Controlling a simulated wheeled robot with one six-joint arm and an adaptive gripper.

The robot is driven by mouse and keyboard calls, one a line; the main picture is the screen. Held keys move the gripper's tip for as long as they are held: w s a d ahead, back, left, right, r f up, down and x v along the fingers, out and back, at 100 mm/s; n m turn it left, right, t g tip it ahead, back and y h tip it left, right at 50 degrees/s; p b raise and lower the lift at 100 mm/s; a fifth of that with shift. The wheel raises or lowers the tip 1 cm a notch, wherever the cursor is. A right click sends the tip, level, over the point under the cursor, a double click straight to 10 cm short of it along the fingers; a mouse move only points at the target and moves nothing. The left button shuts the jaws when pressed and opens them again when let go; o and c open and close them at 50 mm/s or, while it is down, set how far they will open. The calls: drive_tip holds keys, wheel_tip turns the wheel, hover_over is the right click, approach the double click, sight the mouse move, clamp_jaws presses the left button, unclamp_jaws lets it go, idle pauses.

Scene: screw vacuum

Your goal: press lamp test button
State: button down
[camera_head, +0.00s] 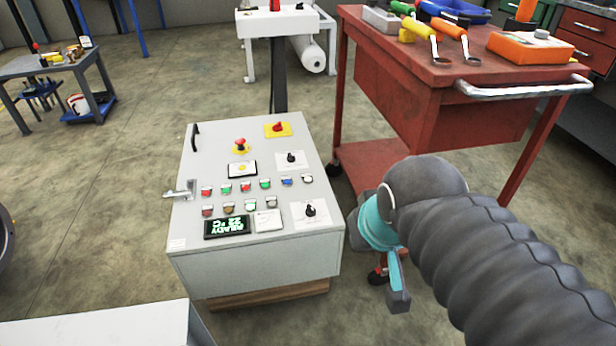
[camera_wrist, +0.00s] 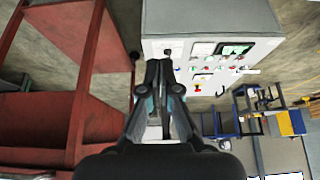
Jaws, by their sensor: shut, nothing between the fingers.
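The grey control panel (camera_head: 185,230) stands in the middle of the head view, its sloped face up. Two rows of small coloured buttons (camera_head: 246,187) cross it; their labels are too small to read, so I cannot tell which is lamp test. A dark display (camera_head: 227,227) with green text sits below them. The panel also shows upside down in the wrist view (camera_wrist: 265,18). My gripper (camera_head: 398,299) is right of the panel, apart from the buttons, and mostly hidden by my arm. In the wrist view my gripper (camera_wrist: 160,64) is shut and empty, with its tips in front of the panel.
A red tool cart (camera_head: 390,75) with tools on top stands close behind and right of my arm. The panel carries a red emergency knob (camera_head: 240,145), a yellow-backed red switch (camera_head: 278,128) and a lever handle (camera_head: 180,190) sticking out left.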

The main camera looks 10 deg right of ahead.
drive_tip(key=w+a+r+y, duration=0.1)
drive_tip(key=w+a+y, duration=0.15)
drive_tip(key=w, duration=0.75)
drive_tip(key=m+t+y+p, duration=0.2)
drive_tip(key=y, duration=0.1)
hover_over(310, 180)
wheel_tip(310, 180, down, 10)
drive_tip(key=shift+w+f, duration=0.1)
wheel_tip(310, 180, down, 7)
drive_tip(key=b, duration=0.4)
drive_tip(key=shift+f, duration=0.2)
drive_tip(key=shift+f+b, duration=0.65)
drive_tip(key=shift+b, duration=0.25)
